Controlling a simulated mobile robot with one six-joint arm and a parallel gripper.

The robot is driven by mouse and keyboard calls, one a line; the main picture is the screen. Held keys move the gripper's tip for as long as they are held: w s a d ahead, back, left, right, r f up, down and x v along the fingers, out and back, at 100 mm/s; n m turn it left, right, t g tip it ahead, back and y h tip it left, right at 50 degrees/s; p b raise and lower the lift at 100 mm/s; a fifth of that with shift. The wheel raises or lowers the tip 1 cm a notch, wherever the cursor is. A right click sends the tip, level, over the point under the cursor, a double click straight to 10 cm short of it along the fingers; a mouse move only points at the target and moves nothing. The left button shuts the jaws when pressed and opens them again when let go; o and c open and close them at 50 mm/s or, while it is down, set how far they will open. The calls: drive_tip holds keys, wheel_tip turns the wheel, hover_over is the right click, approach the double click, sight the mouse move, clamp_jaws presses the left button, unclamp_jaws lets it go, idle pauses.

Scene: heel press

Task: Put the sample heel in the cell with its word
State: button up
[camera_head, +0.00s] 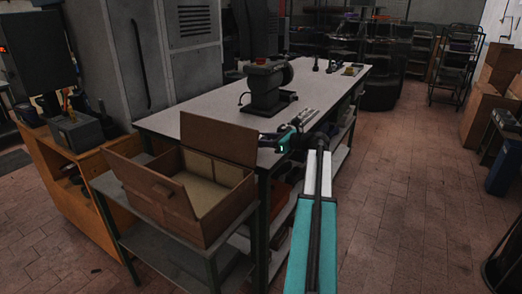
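An open cardboard box (163,199) with raised flaps and inner dividers stands on a low shelf at the near end of the long table. Its cells show pale floors in part; the near flap hides the rest, and no words can be read. My gripper (266,139) is small and dark at the table's near right corner, to the right of the box and apart from it. I cannot tell whether it is open or shut, or whether it holds anything. I cannot make out the sample heel in this view.
The long grey table (205,122) carries a dark press-like machine (266,88) and small items at its far end. An orange-brown cabinet (60,165) stands left of the box. Cartons (480,105) are stacked at the right. The brick floor (400,170) right of the table is clear.

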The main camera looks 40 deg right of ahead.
sight(260, 154)
drive_tip(key=shift+f+p, duration=0.7)
drive_tip(key=shift+f, duration=1.6)
drive_tip(key=shift+f, duration=0.1)
drive_tip(key=o, duration=1.1)
drive_tip(key=shift+c, duration=0.2)
drive_tip(key=shift+f+b, duration=0.2)
drive_tip(key=shift+b, duration=0.35)
drive_tip(key=b+v, duration=0.1)
drive_tip(key=v, duration=1.3)
drive_tip(key=shift+b, duration=0.3)
drive_tip(key=shift+a, duration=0.1)
